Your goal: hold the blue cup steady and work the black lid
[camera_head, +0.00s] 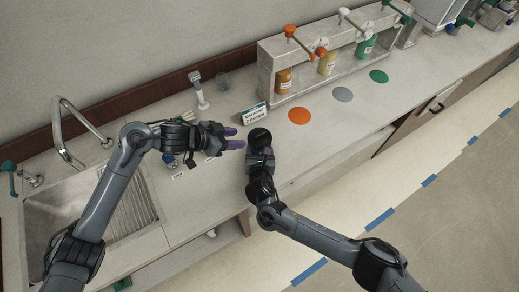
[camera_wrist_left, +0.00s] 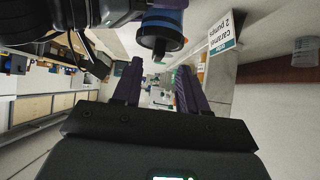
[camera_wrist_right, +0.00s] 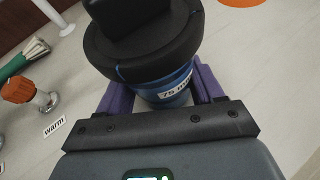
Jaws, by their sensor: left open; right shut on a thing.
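The blue cup (camera_wrist_right: 176,98) stands between the purple fingers of my right gripper (camera_wrist_right: 162,90), which is shut on it. The cup bears a white label, partly covered. The black lid (camera_wrist_right: 150,55) sits on top of the cup, with a black raised part at the upper edge of the right wrist view. In the head view the lid (camera_head: 259,136) hides most of the cup. My left gripper (camera_head: 236,138) is open and empty, its fingers pointing at the lid from the left, apart from it. The lid (camera_wrist_left: 160,38) also shows above the fingers in the left wrist view.
A caramel sign (camera_head: 254,113) stands just behind the cup. A dispenser rack (camera_head: 265,75) with pump bottles is at the back, with orange (camera_head: 299,116), grey and green discs before it. A sink (camera_head: 60,225) lies left. The counter right of the cup is clear.

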